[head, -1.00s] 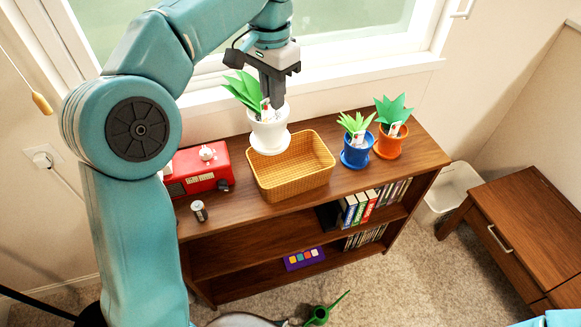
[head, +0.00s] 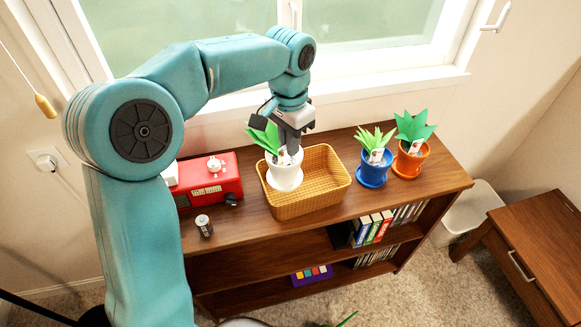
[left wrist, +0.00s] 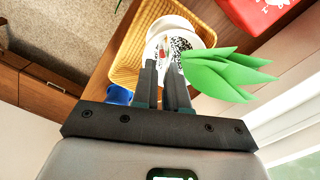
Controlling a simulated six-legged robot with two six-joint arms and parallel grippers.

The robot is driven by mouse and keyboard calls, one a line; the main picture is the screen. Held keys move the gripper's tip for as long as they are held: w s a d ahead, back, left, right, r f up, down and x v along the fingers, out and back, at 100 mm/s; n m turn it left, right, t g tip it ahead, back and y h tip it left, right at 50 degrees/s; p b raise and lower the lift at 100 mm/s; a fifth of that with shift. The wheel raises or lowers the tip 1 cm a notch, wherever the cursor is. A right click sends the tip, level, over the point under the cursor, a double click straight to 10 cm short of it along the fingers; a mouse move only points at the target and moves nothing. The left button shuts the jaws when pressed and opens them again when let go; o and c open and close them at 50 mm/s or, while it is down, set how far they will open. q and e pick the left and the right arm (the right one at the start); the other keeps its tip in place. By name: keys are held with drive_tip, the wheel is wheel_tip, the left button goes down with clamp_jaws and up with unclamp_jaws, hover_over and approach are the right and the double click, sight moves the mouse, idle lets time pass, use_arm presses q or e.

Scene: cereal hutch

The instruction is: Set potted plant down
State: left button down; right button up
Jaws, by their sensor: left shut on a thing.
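The potted plant (head: 284,172) is a white pot on a white saucer with green leaves and a small tag. My left gripper (head: 291,148) is shut on the pot's rim from above. The pot is upright over the left part of the wicker basket (head: 322,193); I cannot tell whether it touches the basket floor. In the left wrist view, the fingers of my left gripper (left wrist: 165,85) pinch the rim of the white pot (left wrist: 190,24), with the leaves to the right and the basket (left wrist: 128,66) around it. My right gripper is not in view.
A red radio (head: 215,181) and a battery (head: 204,225) are left of the basket. A blue-potted plant (head: 372,168) and an orange-potted plant (head: 409,160) stand to its right on the wooden shelf top (head: 447,182). Books (head: 372,228) are on the shelf below.

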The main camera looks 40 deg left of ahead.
sight(290, 164)
use_arm(q)
wheel_tip(290, 164, down, 7)
drive_tip(key=shift+f, duration=0.15)
drive_tip(key=shift+w+a+f, duration=0.2)
drive_tip(key=shift+w+f, duration=0.05)
drive_tip(key=shift+f, duration=0.1)
drive_tip(key=shift+s+d+b, duration=0.1)
drive_tip(key=shift+s+b, duration=0.1)
drive_tip(key=shift+b, duration=0.1)
drive_tip(key=c, duration=1.2)
unclamp_jaws()
drive_tip(key=shift+w+f, duration=0.15)
drive_tip(key=shift+f, duration=0.05)
drive_tip(key=shift+o, duration=0.2)
drive_tip(key=shift+r, duration=0.15)
wheel_tip(290, 164, up, 12)
drive_tip(key=shift+f+p, duration=0.25)
drive_tip(key=shift+p, duration=0.35)
drive_tip(key=shift+r, duration=0.4)
